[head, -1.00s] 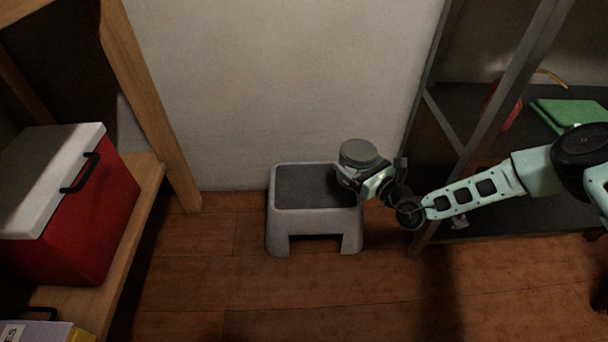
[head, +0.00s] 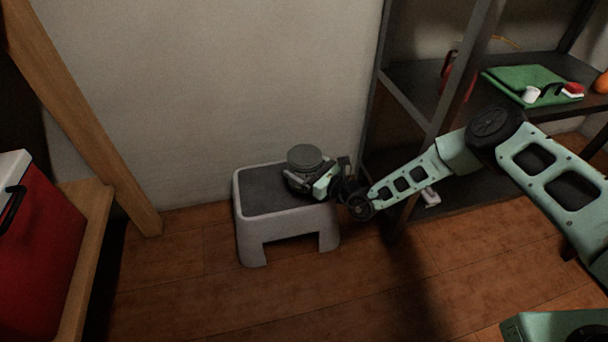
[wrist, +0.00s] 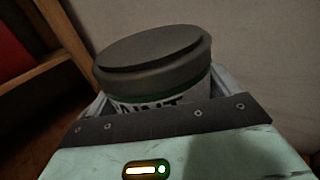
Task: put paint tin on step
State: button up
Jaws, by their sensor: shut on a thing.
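My gripper (head: 308,183) is shut on the tin, coming from the right. The step (head: 262,190) is a light grey stool with a dark top, standing on the floor by the wall. The tin is over the right part of the step's top in the head view. I cannot tell whether its base touches the top.
A dark metal shelf unit (head: 425,115) stands right of the step, with a green cloth (head: 525,80) and small items on it. A red cooler (head: 38,240) sits on a wooden shelf (head: 90,260) at left. The wooden floor (head: 200,290) in front is clear.

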jog(key=shift+f, duration=0.8)
jog(key=shift+f, duration=0.15)
jog(key=o, duration=1.5)
jog(key=shift+c, duration=0.2)
